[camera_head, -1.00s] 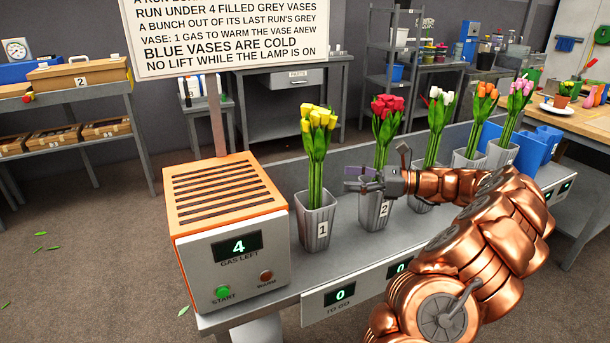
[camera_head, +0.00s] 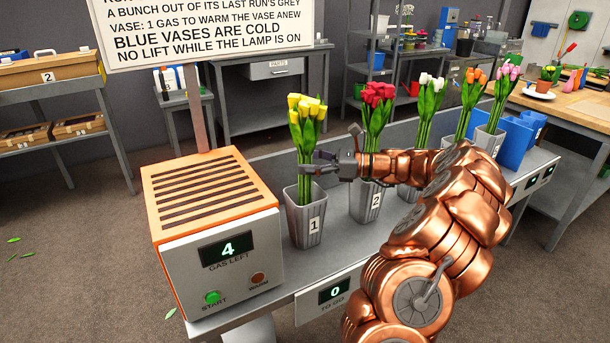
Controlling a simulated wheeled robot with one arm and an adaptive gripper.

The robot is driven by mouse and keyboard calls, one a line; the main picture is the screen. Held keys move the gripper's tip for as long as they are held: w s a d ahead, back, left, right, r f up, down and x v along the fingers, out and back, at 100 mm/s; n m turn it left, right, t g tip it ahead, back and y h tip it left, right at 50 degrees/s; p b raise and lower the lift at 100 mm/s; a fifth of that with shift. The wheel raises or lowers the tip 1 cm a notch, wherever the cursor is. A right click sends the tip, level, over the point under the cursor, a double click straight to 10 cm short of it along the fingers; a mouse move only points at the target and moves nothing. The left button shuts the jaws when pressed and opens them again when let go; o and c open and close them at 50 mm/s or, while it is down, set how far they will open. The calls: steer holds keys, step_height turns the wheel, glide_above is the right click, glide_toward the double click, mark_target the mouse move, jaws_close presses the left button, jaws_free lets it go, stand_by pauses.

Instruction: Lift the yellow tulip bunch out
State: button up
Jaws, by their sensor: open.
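The yellow tulip bunch (camera_head: 306,116) stands upright in the grey vase marked 1 (camera_head: 305,228), its green stems rising from the rim. My gripper (camera_head: 312,163) is open at the height of the stems, just above the vase rim. Its fingers reach the stems from the right; I cannot tell whether they touch them. The orange-topped heater box (camera_head: 211,195) stands left of the vase. Its display reads 4, gas left, with a green START button (camera_head: 212,298) and a brownish WARM lamp or button (camera_head: 258,280). The display below vase 1 (camera_head: 334,291) reads 0, to go.
A red tulip bunch (camera_head: 377,110) stands in grey vase 2 (camera_head: 366,203), partly behind my arm. White, orange and pink bunches stand farther right, near blue vases (camera_head: 520,132). A sign (camera_head: 200,35) rises behind the heater.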

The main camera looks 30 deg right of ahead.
steer(key=shift+w+a, duration=0.25)
jaws_close()
stand_by(0.4)
